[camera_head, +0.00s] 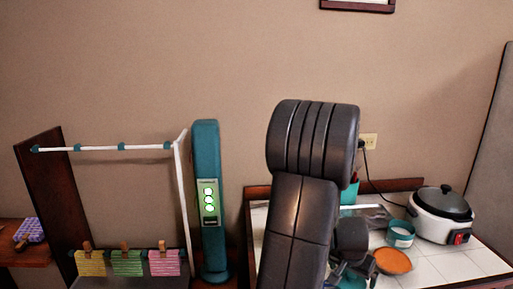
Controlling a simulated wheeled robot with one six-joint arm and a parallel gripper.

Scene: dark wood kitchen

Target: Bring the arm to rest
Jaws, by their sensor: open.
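My dark grey arm rises in the middle of the head view, with its thick ribbed joint at the top and a long link below. My gripper (357,273) shows small and dark at the lower end, to the right of that link. Its fingers are apart and it looks empty. It is in front of the white tiled counter, near an orange round dish (393,261). The link hides part of the counter, and the bottom edge of the picture cuts the gripper's surroundings.
A white cooker (442,222) with a dark lid stands right on the tiled counter (455,266), its cord running to a wall socket (369,141). A teal-and-white cup (400,235) stands nearby. Left are a teal column (209,150) and a white rack (110,148) above hanging striped cloths (127,263).

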